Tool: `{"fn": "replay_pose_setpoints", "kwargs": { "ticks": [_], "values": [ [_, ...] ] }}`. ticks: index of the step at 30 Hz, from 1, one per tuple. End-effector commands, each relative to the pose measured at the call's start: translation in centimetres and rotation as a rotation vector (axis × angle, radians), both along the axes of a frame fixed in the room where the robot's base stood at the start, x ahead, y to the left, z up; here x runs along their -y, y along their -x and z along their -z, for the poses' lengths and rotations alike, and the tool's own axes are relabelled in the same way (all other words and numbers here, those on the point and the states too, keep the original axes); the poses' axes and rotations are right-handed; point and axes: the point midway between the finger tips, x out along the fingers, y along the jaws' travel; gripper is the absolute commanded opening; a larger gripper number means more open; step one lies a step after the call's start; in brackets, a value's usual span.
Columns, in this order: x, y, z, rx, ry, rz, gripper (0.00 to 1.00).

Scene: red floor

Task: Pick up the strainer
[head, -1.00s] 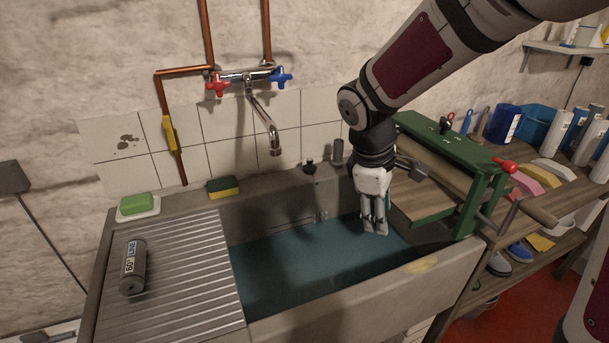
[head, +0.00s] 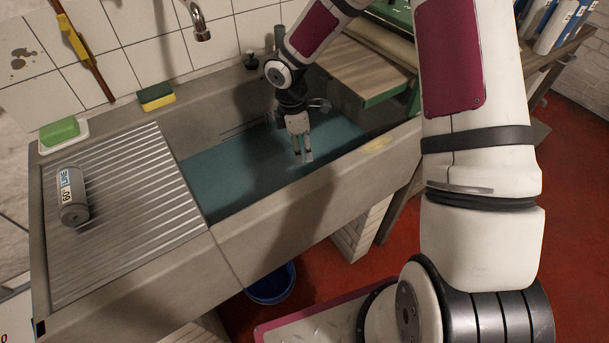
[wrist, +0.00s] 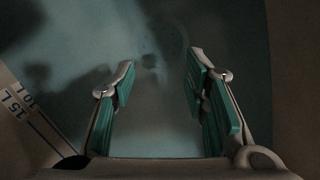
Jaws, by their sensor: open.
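I cannot clearly make out a strainer in either view. In the wrist view a small dark, blurred shape (wrist: 151,62) shows through the murky water beyond my fingertips; I cannot tell whether it is the strainer, a drain or a shadow. My gripper (head: 303,157) points down inside the sink basin, over the blue-green water (head: 238,173), near the front wall. Whether the tips touch the water is unclear. In the wrist view my gripper (wrist: 160,72) has its green-padded fingers apart, with nothing between them.
The stone sink (head: 275,215) has walls around my gripper. A ribbed drainboard (head: 150,205) at left holds a grey cylinder (head: 73,195). A sponge (head: 156,96), green soap (head: 60,132) and a small black object (head: 251,62) sit along the back. A blue bucket (head: 271,284) stands below.

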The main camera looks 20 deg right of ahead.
Motion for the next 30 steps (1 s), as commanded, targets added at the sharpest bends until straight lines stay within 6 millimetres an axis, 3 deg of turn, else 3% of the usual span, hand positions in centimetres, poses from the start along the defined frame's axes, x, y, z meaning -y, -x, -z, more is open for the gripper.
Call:
{"fn": "replay_pose_setpoints", "kwargs": {
  "ticks": [3,11,19,30],
  "values": [
    [0.2,0.1,1.9,-0.002,0.000,0.000,0.41],
    [0.4,0.1,3.7,-0.002,0.001,0.001,0.41],
    [0.7,0.1,7.4,-0.003,0.000,0.001,0.41],
    [0.9,0.1,8.2,0.001,0.000,0.003,0.39]
  ]
}}
